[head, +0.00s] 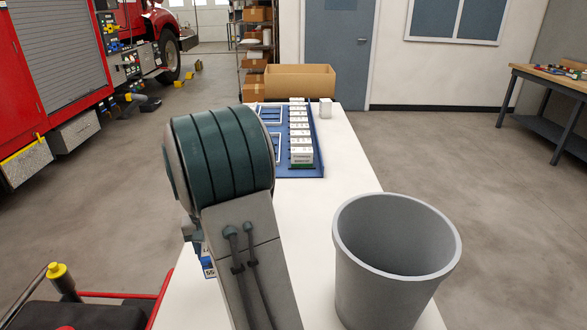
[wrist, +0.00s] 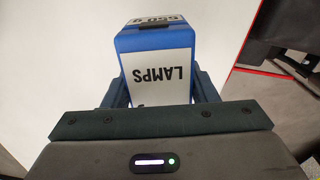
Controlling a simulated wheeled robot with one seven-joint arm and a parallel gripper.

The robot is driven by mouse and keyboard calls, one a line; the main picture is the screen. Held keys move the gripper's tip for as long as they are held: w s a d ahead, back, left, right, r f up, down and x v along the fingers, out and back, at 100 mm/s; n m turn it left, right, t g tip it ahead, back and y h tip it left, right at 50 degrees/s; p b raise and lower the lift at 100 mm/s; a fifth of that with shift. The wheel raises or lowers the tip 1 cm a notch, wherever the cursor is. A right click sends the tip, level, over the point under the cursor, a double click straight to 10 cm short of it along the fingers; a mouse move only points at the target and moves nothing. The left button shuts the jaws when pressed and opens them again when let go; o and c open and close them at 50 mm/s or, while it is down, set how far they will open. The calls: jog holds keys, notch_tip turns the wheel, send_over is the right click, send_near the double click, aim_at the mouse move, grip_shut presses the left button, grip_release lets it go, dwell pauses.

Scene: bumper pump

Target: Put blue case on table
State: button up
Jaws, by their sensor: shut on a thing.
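I cannot tell whether the case touches the tabletop.
A grey bin (head: 385,285) stands at the near right of the table. A blue tray (head: 314,172) with several white boxes lies farther back, with a small white box (head: 326,108) beside it. A cardboard box (head: 300,80) is at the far end. The table's middle is clear.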

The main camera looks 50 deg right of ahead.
jog(key=s+d+r+m, duration=0.2)
jog(key=d+m, duration=0.1)
jog(key=d, duration=0.2)
jog(key=w+a+f, duration=0.2)
jog(key=a, duration=0.1)
jog(key=w+a+f, duration=0.2)
jog(key=w+a, duration=0.1)
jog(key=w+a+f, duration=0.2)
jog(key=shift+w+a+f, duration=0.2)
jog(key=shift+a+f, duration=0.15)
jog(key=shift+a, duration=0.05)
jog(key=shift+f, duration=2.05)
jog(key=shift+b, duration=0.3)
jog(key=shift+f, duration=0.15)
jog(key=o, duration=1.4)
jog(key=shift+a, duration=0.1)
